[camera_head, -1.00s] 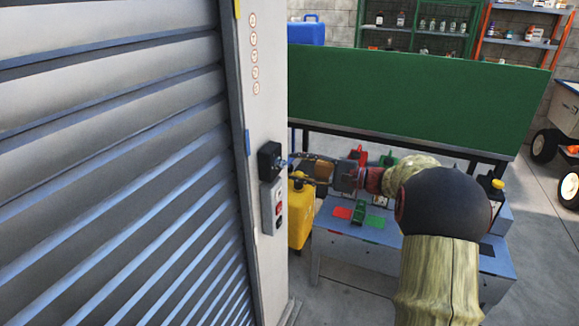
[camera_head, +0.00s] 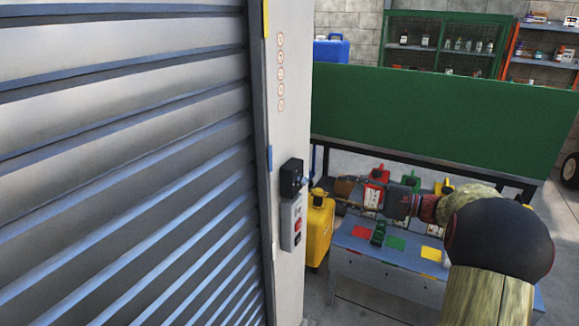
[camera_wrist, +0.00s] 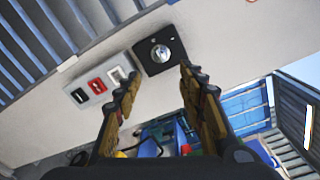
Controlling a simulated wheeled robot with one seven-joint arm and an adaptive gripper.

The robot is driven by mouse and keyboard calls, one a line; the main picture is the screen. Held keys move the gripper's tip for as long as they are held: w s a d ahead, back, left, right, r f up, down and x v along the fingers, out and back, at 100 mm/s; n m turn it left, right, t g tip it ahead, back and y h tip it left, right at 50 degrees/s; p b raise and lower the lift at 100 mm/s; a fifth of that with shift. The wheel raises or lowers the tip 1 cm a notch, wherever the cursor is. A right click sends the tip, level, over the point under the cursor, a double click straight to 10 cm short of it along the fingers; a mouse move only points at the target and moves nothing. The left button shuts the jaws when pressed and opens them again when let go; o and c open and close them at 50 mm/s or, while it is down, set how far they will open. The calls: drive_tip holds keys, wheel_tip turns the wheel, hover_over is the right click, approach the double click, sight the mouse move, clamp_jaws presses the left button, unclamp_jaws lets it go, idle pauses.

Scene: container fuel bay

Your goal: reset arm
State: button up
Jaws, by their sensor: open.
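My gripper (camera_head: 338,190) is open, with its arm reaching in from the right in the head view. In the wrist view its two brown fingers (camera_wrist: 164,88) stand apart with nothing between them. A black box with a round silver knob (camera_wrist: 160,50) is on the pale wall post just beyond the fingertips, and it also shows in the head view (camera_head: 291,178). I cannot tell whether the fingers touch it. A grey button panel with a red button (camera_head: 291,225) sits below the box, and it also shows in the wrist view (camera_wrist: 98,85).
A ribbed shutter (camera_head: 130,160) fills the left, beside the pale post (camera_head: 288,90). A yellow can (camera_head: 319,228) stands near the post. A blue-grey bench (camera_head: 370,265) with coloured squares and cans lies under my arm. A green panel (camera_head: 430,115) stands behind.

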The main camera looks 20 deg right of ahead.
wheel_tip(320, 180, down, 9)
drive_tip(key=s+a+g+h, duration=0.1)
drive_tip(key=s+g+h, duration=0.1)
drive_tip(key=s+g, duration=0.1)
drive_tip(key=s+a+f+n+g+h, duration=0.2)
drive_tip(key=s+a+f+g, duration=0.35)
drive_tip(key=s+a, duration=0.3)
drive_tip(key=s+a+r+n+g+h, duration=0.2)
drive_tip(key=s+a+n+h, duration=0.6)
drive_tip(key=s, duration=0.6)
drive_tip(key=s+a+r+n+t+y, duration=0.1)
drive_tip(key=s+a+r+n+t, duration=0.1)
drive_tip(key=a+r+n, duration=0.3)
drive_tip(key=s+a+r, duration=0.1)
drive_tip(key=a, duration=0.3)
drive_tip(key=shift+s+a+r, duration=0.2)
drive_tip(key=shift+s+a, duration=0.05)
drive_tip(key=shift+t, duration=0.25)
